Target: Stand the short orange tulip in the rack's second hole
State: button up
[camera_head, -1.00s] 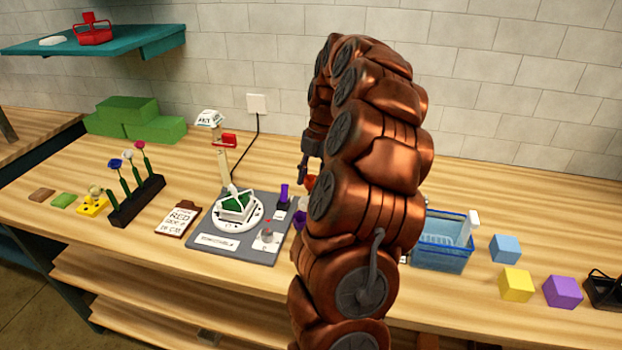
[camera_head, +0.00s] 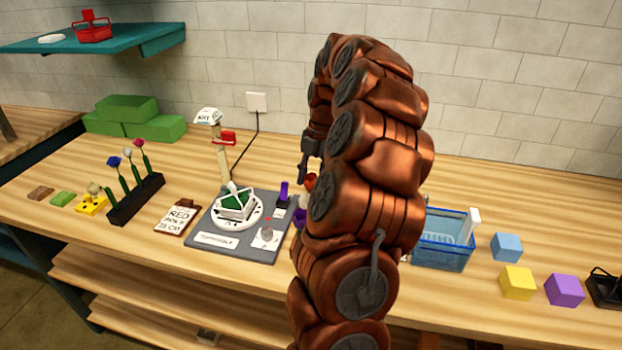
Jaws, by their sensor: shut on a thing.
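My gripper (camera_head: 307,168) points down over the worktop, just right of the grey station, and is partly hidden by my own copper arm. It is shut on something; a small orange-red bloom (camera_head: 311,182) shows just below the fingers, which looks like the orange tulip. Its stem is hidden behind my arm. The dark flower rack (camera_head: 137,203) stands at the left of the worktop. I cannot tell the rack's free holes at this size.
The grey station (camera_head: 205,238) with a white turntable (camera_head: 252,219) lies between rack and gripper. A note card (camera_head: 178,217) lies beside the rack. A lamp-like post (camera_head: 222,165) stands behind. A blue basket (camera_head: 443,254) and several coloured blocks are at right.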

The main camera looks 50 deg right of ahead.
jog(key=shift+f+b, duration=0.65)
jog(key=shift+b, duration=0.15)
dwell(1.2)
dwell(0.7)
jog(key=o, duration=0.8)
jog(key=shift+r, duration=0.2)
jog(key=shift+p+v, duration=1.05)
jog(key=shift+v, duration=2.05)
jog(key=o, duration=0.6)
jog(key=shift+c, duration=0.2)
